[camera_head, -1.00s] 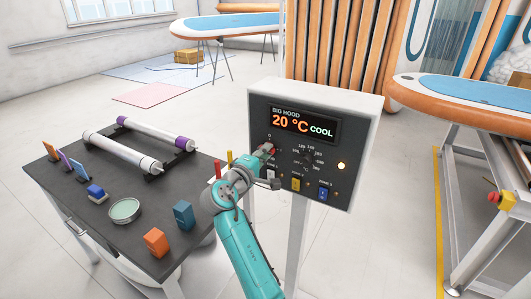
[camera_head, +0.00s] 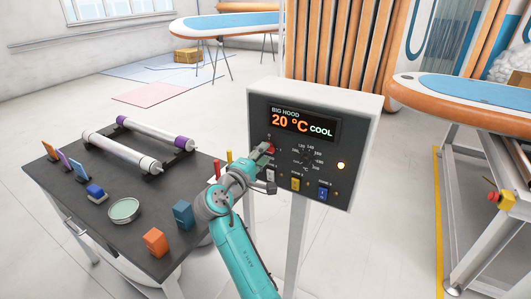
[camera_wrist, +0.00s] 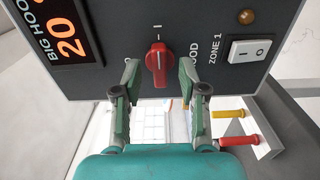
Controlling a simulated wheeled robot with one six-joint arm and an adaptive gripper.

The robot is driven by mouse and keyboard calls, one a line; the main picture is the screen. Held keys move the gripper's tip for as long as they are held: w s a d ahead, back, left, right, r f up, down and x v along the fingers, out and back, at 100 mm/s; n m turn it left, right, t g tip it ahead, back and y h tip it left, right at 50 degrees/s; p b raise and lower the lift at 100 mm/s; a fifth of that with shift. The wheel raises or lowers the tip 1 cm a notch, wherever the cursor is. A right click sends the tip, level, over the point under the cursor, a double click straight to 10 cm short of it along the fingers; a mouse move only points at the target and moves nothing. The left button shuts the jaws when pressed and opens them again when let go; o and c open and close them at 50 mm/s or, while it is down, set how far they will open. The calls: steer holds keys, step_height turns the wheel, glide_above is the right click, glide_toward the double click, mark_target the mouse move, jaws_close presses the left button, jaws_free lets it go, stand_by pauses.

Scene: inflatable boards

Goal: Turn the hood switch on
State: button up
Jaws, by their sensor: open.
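The hood switch is a red rotary knob (camera_wrist: 157,57) on the dark front of the BIG HOOD control box (camera_head: 366,105). In the wrist view its long grip lies upright, with its upper end at the "I" mark; the "O" mark is to its left. The knob also shows at the panel's left side in the head view (camera_head: 269,147). My gripper (camera_wrist: 160,74) is open, one finger on either side of the knob's lower end, with gaps to both. Whether the fingertips reach past the knob's face cannot be told. The display (camera_head: 303,124) reads 20 °C COOL.
A white ZONE 1 rocker (camera_wrist: 247,50) sits beside the knob; yellow (camera_head: 296,184) and blue (camera_head: 322,194) switches are further along. A dark table (camera_head: 75,205) with rollers and small blocks stands left. Red and yellow handles (camera_head: 230,157) are near my arm.

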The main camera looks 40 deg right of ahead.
steer(key=v, duration=0.9)
steer(key=shift+a, duration=0.3)
steer(key=shift+s, duration=0.1)
